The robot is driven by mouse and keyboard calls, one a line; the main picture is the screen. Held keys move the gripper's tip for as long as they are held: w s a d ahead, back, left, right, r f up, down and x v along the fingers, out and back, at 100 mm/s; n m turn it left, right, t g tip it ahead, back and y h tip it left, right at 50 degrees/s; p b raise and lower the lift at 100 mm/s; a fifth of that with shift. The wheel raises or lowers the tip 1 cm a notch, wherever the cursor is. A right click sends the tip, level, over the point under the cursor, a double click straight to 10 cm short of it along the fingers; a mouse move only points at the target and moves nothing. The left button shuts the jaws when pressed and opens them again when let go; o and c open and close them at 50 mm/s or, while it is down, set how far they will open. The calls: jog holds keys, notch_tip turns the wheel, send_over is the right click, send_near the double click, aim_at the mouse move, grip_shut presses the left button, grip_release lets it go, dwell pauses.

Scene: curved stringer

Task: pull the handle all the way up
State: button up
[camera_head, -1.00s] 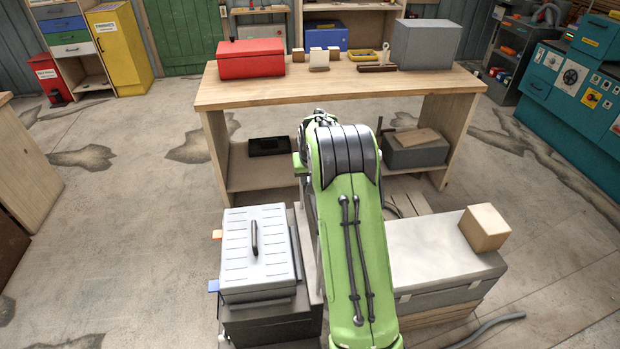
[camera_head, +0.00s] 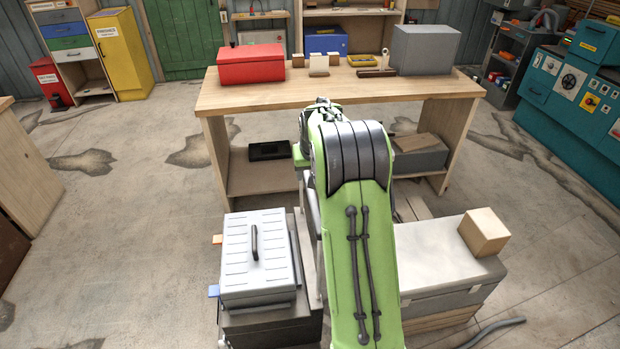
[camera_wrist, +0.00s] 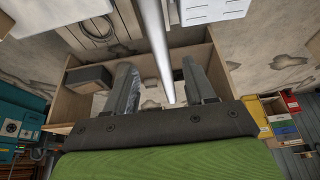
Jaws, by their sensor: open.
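A long, smooth, pale metal bar (camera_wrist: 155,45) runs down from the top of the wrist view and ends between the fingers of my gripper (camera_wrist: 159,66). The fingers are open, one on each side of the bar with a gap to it. I cannot tell whether this bar is the task's handle. In the head view my green arm hides the gripper. A small dark handle (camera_head: 255,243) stands on the pale ribbed lid of a box (camera_head: 240,275) left of my arm. My gripper is not on that dark handle.
A wooden workbench (camera_head: 285,97) stands ahead with a red box (camera_head: 251,64) and a grey box (camera_head: 426,50) on top. A low grey chest (camera_head: 435,255) with a wooden block (camera_head: 484,232) is right of my arm. Open floor lies to the left.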

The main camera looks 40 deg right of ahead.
jog(key=p+v, duration=0.1)
jog(key=v, duration=0.8)
jog(key=shift+r, duration=0.4)
jog(key=shift+a, duration=0.1)
